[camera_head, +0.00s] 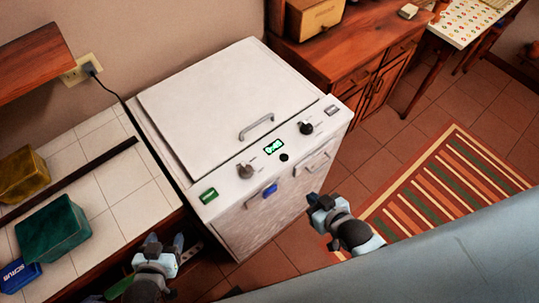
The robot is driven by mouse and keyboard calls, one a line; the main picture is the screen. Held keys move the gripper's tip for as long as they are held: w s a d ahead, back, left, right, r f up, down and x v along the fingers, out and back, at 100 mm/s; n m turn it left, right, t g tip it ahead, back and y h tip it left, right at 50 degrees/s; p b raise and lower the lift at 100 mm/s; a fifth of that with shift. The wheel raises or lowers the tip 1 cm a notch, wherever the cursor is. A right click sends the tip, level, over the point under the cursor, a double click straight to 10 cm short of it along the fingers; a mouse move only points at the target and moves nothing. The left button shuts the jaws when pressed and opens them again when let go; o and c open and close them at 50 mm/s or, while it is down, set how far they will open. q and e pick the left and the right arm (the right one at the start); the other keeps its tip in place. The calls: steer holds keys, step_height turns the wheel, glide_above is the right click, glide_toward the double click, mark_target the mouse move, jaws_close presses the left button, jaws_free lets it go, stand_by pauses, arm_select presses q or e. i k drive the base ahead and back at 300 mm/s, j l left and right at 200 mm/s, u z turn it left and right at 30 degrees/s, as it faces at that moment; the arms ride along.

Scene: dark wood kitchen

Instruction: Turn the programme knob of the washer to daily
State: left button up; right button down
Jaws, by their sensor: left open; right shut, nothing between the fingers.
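The white washer (228,95) stands against the wall with its lid shut. Its front panel has a grey-brown knob (245,171) on the left, a lit green display (274,147) in the middle and a dark knob (306,128) on the right. I cannot tell which is the programme knob, and the markings are too small to read. My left gripper (167,243) is open and empty, low at the washer's left front by the counter. My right gripper (315,200) is shut and empty, in front of the washer and apart from both knobs.
A tiled counter (100,180) at left holds a green box (52,230), a yellow box (24,175) and a blue sponge-like item (18,276). A wooden cabinet (345,50) stands right of the washer. A striped rug (440,185) lies on the open floor at right.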

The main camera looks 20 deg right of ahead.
mark_target(307, 128)
steer(key=k+l+z, duration=0.15)
steer(key=k+l, duration=0.15)
steer(key=l+z, duration=0.1)
steer(key=z, duration=0.3)
steer(key=k+l+z, duration=0.1)
steer(key=z, duration=0.35)
